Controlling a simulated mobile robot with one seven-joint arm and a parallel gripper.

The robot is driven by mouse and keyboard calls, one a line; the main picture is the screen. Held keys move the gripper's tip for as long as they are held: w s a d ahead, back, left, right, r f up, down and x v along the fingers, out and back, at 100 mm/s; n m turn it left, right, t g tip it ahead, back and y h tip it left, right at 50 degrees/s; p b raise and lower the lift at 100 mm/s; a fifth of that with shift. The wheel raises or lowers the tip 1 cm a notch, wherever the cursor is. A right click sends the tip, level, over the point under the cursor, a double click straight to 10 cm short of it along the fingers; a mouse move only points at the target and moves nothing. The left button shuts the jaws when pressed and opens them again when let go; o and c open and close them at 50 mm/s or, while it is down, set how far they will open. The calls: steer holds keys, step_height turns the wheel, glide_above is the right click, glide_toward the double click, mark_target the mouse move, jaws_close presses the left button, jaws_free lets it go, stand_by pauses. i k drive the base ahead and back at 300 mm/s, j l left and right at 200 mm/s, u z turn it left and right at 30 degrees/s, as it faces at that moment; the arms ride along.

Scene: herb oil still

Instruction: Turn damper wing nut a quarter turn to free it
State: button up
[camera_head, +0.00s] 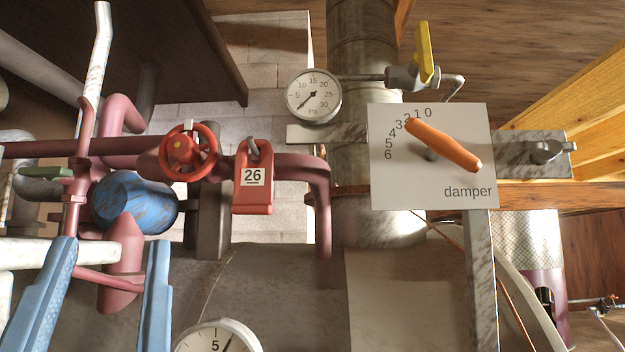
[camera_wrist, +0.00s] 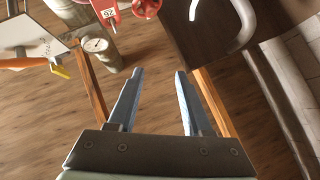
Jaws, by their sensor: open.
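The damper wing nut (camera_head: 547,151) is a grey metal nut on a mottled metal bar (camera_head: 510,150), right of the white damper plate (camera_head: 400,190). The plate carries a scale from 0 to 6 and an orange lever (camera_head: 445,146) slanting from upper left to lower right. My gripper (camera_head: 112,242) has two blue fingers at the lower left of the head view, far left of the nut. The fingers stand apart with nothing held; they also show in the wrist view (camera_wrist: 159,72). That view shows part of the damper plate (camera_wrist: 38,50) at its left edge; I cannot make out the nut there.
A round gauge (camera_head: 313,95) and a yellow-handled valve (camera_head: 423,52) sit above the plate. A red handwheel (camera_head: 188,151), a red padlock tagged 26 (camera_head: 253,190) and pink pipes lie between gripper and plate. Yellow timber (camera_head: 570,100) borders the nut's right.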

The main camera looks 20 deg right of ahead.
mark_target(542, 151)
steer(key=z, duration=1.55)
